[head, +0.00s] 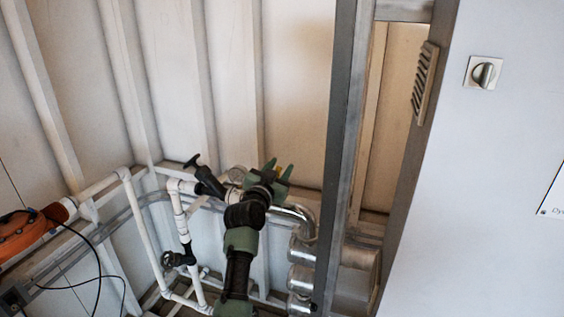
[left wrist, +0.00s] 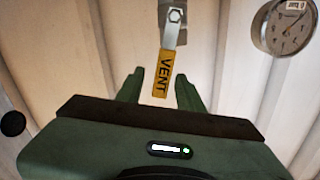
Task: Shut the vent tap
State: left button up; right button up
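The vent tap shows in the left wrist view as a metal lever (left wrist: 172,28) with a yellow sleeve (left wrist: 162,75) lettered VENT. The lever points down toward my gripper from a grey fitting at the top. My left gripper (left wrist: 159,88) is open, with one green finger on each side of the yellow sleeve and a gap visible on both sides. In the head view my left gripper (head: 275,173) is among the pipes at the centre, and I cannot make out the vent lever there. My right gripper is in neither view.
A round pressure gauge (left wrist: 284,26) is right of the lever. White pipes (head: 140,222) with a black T-handle valve (head: 206,181) and a black handwheel (head: 178,259) stand left of my arm. A grey post (head: 340,150) and metal pipes (head: 301,248) are close on the right.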

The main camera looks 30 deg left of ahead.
pick_arm(q)
jog(key=shift+x, duration=1.05)
grip_shut()
jog(key=shift+f, duration=0.1)
dwell(0.6)
